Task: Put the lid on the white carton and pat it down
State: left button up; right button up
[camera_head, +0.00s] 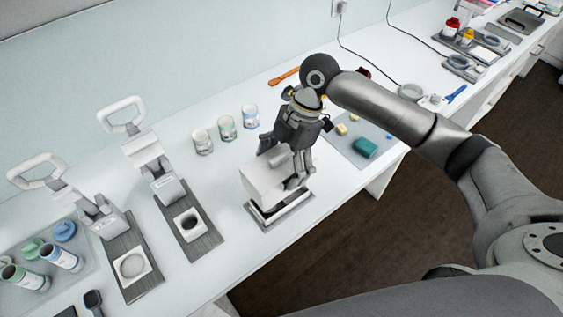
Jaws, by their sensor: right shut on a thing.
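My right gripper (284,168) points down at the middle of the table. It is shut on the white lid (278,157), whose raised part shows between and beside the fingers. The white carton (262,184) is directly below the gripper, on a grey and white base (281,215) near the table's front edge. The fingers hide the right part of the carton and lid. I cannot tell whether the lid is fully seated or slightly raised. My left gripper is not in view.
Two white lever presses (150,155) stand at the left. Several small tins (226,127) stand behind the carton. An orange spoon (284,77) lies at the back.

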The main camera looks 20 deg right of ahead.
jog(key=shift+f, duration=0.3)
jog(key=shift+f+b, duration=0.35)
jog(key=shift+f, duration=0.75)
jog(key=shift+f, duration=0.15)
jog(key=shift+f, duration=0.2)
jog(key=shift+f+b, duration=0.7)
jog(key=shift+f, duration=0.45)
jog(key=shift+f, duration=0.1)
jog(key=shift+p, duration=0.3)
jog(key=shift+f, duration=0.85)
dwell(0.9)
